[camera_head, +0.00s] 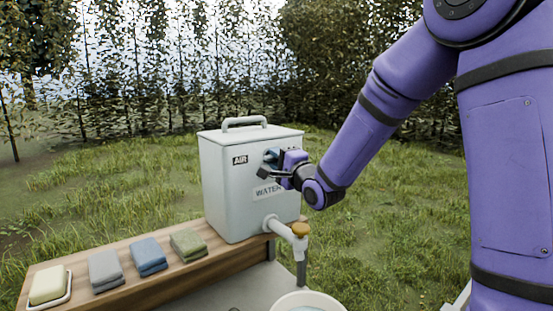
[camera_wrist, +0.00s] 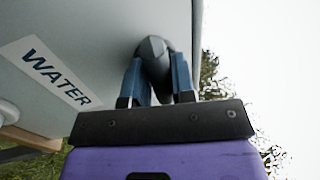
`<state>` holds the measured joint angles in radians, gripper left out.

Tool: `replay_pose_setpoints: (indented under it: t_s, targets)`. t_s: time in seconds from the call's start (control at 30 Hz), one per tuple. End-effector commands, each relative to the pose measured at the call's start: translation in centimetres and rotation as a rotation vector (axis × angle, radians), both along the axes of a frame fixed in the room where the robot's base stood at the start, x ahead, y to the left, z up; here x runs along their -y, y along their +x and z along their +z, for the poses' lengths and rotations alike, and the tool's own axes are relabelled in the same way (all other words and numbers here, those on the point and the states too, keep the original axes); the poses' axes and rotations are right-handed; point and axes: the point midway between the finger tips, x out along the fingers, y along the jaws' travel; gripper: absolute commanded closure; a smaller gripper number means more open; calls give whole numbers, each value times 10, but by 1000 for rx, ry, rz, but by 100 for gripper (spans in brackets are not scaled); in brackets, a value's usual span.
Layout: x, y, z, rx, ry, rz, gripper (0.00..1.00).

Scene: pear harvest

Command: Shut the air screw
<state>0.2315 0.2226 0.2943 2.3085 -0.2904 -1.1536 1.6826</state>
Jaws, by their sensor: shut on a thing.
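The water tank (camera_head: 228,190) is a pale grey box with a top handle, standing on a wooden bench. An "AIR" label (camera_head: 240,160) is on its front, up and left of my gripper. My gripper (camera_head: 268,163) is at the upper right of the front face. In the wrist view my gripper (camera_wrist: 158,85) has its two blue fingers on either side of a dark rounded knob, the air screw (camera_wrist: 152,47), and is shut on it. The fingers hide part of the screw, and how far it is turned cannot be told.
A "WATER" label (camera_head: 268,191) is below my gripper. A white tap with a yellow knob (camera_head: 300,229) juts from the tank's lower front above a white basin (camera_head: 308,302). Folded cloths (camera_head: 148,256) and soap (camera_head: 47,285) lie on the bench (camera_head: 190,274).

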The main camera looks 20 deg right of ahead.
Motion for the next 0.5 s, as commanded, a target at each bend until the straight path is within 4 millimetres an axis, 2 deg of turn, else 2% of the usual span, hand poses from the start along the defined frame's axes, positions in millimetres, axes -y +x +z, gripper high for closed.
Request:
replay_pose_setpoints:
  t_s: [0.43, 0.47, 0.5]
  targets:
    - [1, 0, 0, -5, 11, -2, 100]
    - [1, 0, 0, -5, 11, -2, 74]
    - [1, 0, 0, -5, 11, -2, 65]
